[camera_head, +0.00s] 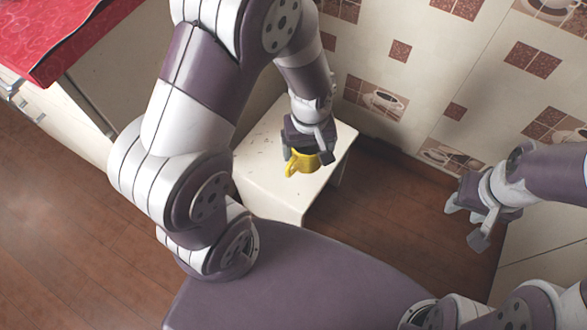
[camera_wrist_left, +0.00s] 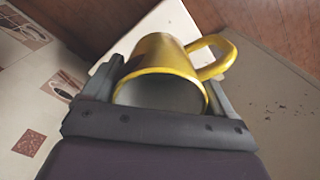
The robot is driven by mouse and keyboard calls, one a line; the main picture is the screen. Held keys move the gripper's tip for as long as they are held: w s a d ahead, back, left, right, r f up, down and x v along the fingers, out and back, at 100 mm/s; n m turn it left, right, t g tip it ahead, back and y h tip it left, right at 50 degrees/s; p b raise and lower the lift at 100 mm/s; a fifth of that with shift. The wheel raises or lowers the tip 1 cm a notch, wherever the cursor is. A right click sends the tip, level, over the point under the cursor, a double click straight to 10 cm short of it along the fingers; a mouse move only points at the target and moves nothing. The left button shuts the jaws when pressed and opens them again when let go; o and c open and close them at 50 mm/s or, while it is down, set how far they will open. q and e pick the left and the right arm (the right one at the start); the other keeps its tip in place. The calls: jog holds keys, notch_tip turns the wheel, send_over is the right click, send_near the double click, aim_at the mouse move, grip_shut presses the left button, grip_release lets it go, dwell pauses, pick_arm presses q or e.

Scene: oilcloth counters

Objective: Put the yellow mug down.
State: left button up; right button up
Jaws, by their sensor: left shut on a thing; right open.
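The yellow mug (camera_head: 302,163) is in my left gripper (camera_head: 310,148), over the white stool (camera_head: 275,188) in the head view. In the left wrist view the mug (camera_wrist_left: 158,54) sits between the fingers of the left gripper (camera_wrist_left: 160,95), with its grey inside facing the camera and its handle pointing to the upper right. Whether the mug touches the stool top cannot be told. My right gripper (camera_head: 468,215) is open and empty at the right, over the floor and well apart from the mug.
A counter with a red oilcloth (camera_head: 60,30) stands at the upper left. A tiled wall (camera_head: 430,80) runs behind the stool. The stool top has bare room in front of and left of the mug. Wooden floor (camera_head: 70,220) lies around it.

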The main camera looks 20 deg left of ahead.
pick_arm(q)
jog(key=shift+n, duration=0.4)
jog(key=f+b, duration=0.1)
jog(key=f, duration=0.1)
jog(key=s+f+b, duration=0.1)
jog(key=f+b, duration=0.1)
jog(key=f, duration=0.1)
jog(key=shift+s+a+f, duration=0.15)
jog(key=shift+a+f, duration=0.05)
jog(key=shift+f, duration=0.1)
jog(key=b, duration=0.5)
send_near(283, 161)
notch_tip(283, 161, down, 4)
jog(key=b, duration=0.3)
jog(key=shift+r+p, duration=0.25)
jog(key=shift+p, duration=0.05)
jog(key=shift+f, duration=0.15)
jog(key=o, duration=1.1)
jog(key=shift+c, duration=0.2)
pick_arm(e)
notch_tip(283, 161, down, 13)
